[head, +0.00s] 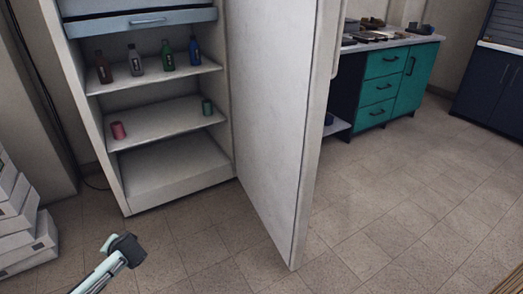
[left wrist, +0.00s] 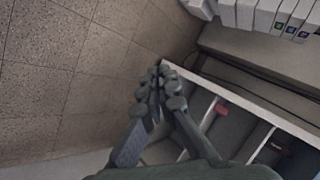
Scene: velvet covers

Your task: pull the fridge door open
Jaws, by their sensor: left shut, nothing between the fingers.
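The fridge (head: 170,183) stands at the left of the head view with its interior exposed. Its door (head: 272,100) is swung wide open to the right, with its inner face visible. Bottles and cans stand on the fridge shelves (head: 165,123). The outer face and handle of the door are mostly hidden. My left gripper (head: 110,243) is low in front of the fridge, apart from the door and over the floor. In the left wrist view its fingers (left wrist: 158,75) are closed together with nothing between them, and the fridge shelves (left wrist: 197,121) show behind. My right gripper is not in view.
Stacked white boxes (head: 25,225) stand on the floor at the left. A teal cabinet (head: 395,85) with a cluttered countertop stands behind the door at right. Dark blue cabinets (head: 490,95) are at the far right. The tiled floor (head: 400,220) right of the door is clear.

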